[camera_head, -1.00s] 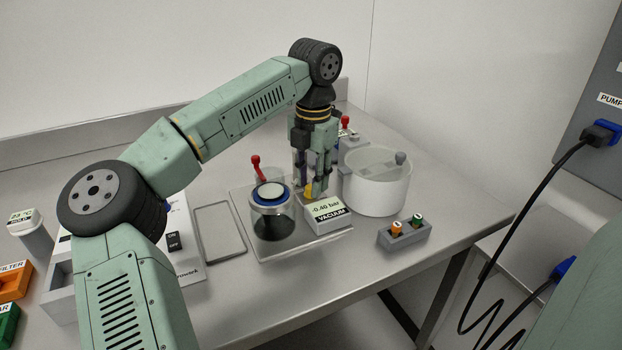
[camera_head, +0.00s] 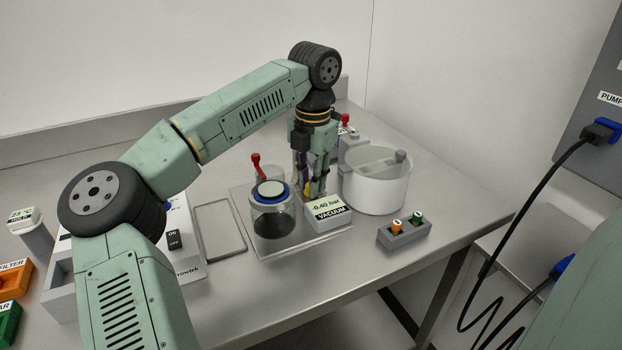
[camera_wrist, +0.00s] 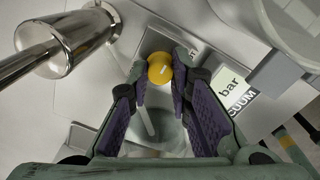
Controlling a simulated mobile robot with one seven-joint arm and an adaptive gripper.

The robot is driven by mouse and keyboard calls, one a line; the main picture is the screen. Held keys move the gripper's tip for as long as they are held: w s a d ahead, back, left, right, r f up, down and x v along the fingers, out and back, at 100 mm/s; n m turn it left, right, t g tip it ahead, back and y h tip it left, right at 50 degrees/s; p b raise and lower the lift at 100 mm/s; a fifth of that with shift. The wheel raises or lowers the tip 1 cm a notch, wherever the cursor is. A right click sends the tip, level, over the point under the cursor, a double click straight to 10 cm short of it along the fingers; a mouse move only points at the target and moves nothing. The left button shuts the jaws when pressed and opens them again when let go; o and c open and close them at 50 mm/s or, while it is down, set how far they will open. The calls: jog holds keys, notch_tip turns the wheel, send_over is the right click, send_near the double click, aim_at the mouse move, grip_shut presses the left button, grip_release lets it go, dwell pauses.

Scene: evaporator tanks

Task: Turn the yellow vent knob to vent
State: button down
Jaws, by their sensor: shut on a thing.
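The yellow vent knob (camera_wrist: 160,68) sits between the purple-padded fingertips of my gripper (camera_wrist: 159,66) in the wrist view. A short white mark shows on its round top. My gripper is shut on the knob, pointing down. In the head view my gripper (camera_head: 310,190) stands behind the vacuum display box (camera_head: 328,214), and only a sliver of yellow shows between the fingers. The display reads -0.40 bar above the word VACUUM. In the wrist view the display box (camera_wrist: 236,92) is right of the knob. The knob's base lettering is mostly hidden.
A glass jar with a blue-rimmed lid (camera_head: 271,193) stands close left of my gripper. A white round tank (camera_head: 376,182) stands close on the right. A red-handled lever (camera_head: 256,162) rises behind the jar. A grey holder (camera_head: 404,233) with orange and green plugs sits at the front right.

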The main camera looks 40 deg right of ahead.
jog(key=shift+n, duration=0.5)
jog(key=n, duration=0.4)
jog(key=shift+n, duration=0.3)
jog(key=n+b, duration=0.1)
jog(key=n, duration=0.4)
jog(key=shift+n, duration=0.3)
jog(key=n, duration=0.3)
jog(key=shift+d, duration=0.1)
jog(key=shift+n+b, duration=0.35)
jog(key=shift+n, duration=1.45)
jog(key=shift+r, duration=0.1)
jog(key=c, duration=1.7)
grip_release()
jog(key=shift+g, duration=0.3)
